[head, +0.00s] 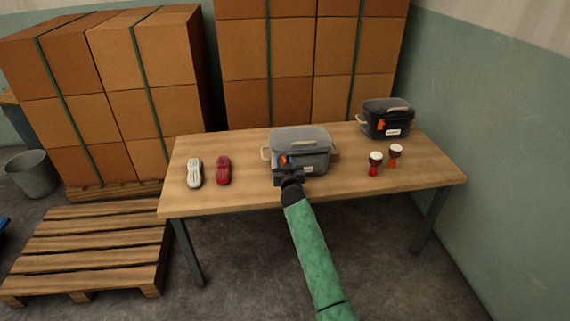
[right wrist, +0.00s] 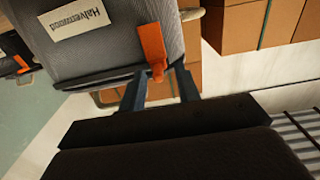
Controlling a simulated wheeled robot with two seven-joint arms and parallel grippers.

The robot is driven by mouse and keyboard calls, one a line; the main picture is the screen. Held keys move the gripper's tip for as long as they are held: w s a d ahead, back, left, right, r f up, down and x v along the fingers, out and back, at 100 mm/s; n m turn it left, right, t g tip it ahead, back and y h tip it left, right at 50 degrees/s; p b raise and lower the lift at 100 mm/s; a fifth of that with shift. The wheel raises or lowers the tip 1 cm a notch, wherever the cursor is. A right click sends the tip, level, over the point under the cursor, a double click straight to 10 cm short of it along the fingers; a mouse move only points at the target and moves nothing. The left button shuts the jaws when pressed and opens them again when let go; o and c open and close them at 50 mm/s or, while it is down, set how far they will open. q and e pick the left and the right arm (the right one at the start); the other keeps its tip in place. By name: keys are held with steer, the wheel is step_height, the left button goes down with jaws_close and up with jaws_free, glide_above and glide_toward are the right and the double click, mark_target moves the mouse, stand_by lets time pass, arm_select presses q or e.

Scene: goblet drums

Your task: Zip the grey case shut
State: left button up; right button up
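The grey case (head: 300,140) stands upright near the middle of the wooden table, with pale handles at its sides. Its orange zip pull (head: 284,159) is on the front, towards the left. In the right wrist view the grey case (right wrist: 110,35) fills the top and carries a pale name label. My right gripper (head: 288,172) is at the case's front left. In the right wrist view its fingers (right wrist: 161,78) are apart, with the end of the orange pull (right wrist: 152,45) between them and gaps visible on both sides. My left gripper is out of view.
A black case (head: 386,120) with an orange pull stands at the table's back right. Two small goblet drums (head: 375,164) (head: 395,155) stand right of the grey case. White (head: 194,172) and red (head: 223,170) shoe-like items lie left. Cartons (head: 310,60) stand behind the table (head: 240,199).

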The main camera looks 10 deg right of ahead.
steer(key=shift+s, duration=0.1)
